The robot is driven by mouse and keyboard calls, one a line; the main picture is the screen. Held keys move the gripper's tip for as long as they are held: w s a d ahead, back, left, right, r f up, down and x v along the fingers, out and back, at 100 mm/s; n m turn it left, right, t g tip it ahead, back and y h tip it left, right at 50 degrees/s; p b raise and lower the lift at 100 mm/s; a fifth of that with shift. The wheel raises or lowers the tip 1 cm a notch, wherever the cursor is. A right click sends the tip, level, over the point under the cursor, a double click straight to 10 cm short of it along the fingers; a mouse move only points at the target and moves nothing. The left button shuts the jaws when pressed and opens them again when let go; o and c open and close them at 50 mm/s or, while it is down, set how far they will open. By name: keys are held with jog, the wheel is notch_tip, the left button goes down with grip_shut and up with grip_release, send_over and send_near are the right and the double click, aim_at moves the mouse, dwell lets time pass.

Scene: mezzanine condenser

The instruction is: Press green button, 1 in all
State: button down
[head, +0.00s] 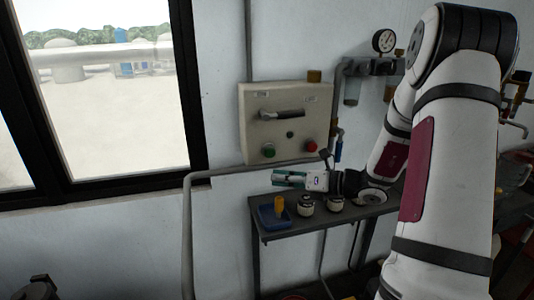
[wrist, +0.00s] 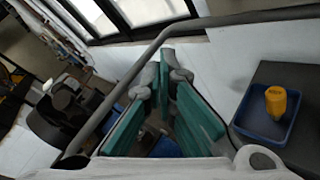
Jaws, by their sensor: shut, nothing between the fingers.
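The green button (head: 269,150) is at the lower left of a beige control box (head: 246,122) on the wall, in the head view. Nothing covers it there. I do not see it in the wrist view. My gripper (head: 276,177) is shut and empty, pointing left. In the head view it appears just below the green button, over the dark bench. The gap between fingertips and box cannot be judged. In the wrist view its green-padded fingers (wrist: 166,72) run up the middle of the picture.
A red button (head: 310,146), a black knob (head: 290,134) and a lever handle (head: 282,114) share the box. On the bench (head: 308,220) stand a blue tray (head: 264,222) with a yellow-orange bottle (head: 279,205) and small jars (head: 306,206). A grey pipe (head: 187,230) runs left of it.

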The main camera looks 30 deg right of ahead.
aim_at(270, 153)
jog(key=shift+w+d+f+m+t+h, duration=0.15)
jog(key=shift+d+m+t+h, duration=0.15)
jog(key=shift+d, duration=0.2)
jog(key=shift+s+d+f+m+t+h, duration=0.1)
jog(key=shift+d+m+t, duration=0.1)
jog(key=shift+d+m, duration=0.25)
jog(key=shift+w, duration=0.15)
jog(key=w+d+b, duration=0.2)
jog(key=w+b, duration=0.1)
jog(key=w, duration=0.5)
jog(key=shift+w+d+b, duration=0.15)
jog(key=shift+d+b, duration=0.1)
jog(key=shift+b, duration=0.05)
jog(key=shift+w, duration=0.1)
dwell(0.7)
jog(key=shift+w+d, duration=0.1)
jog(key=shift+w, duration=0.2)
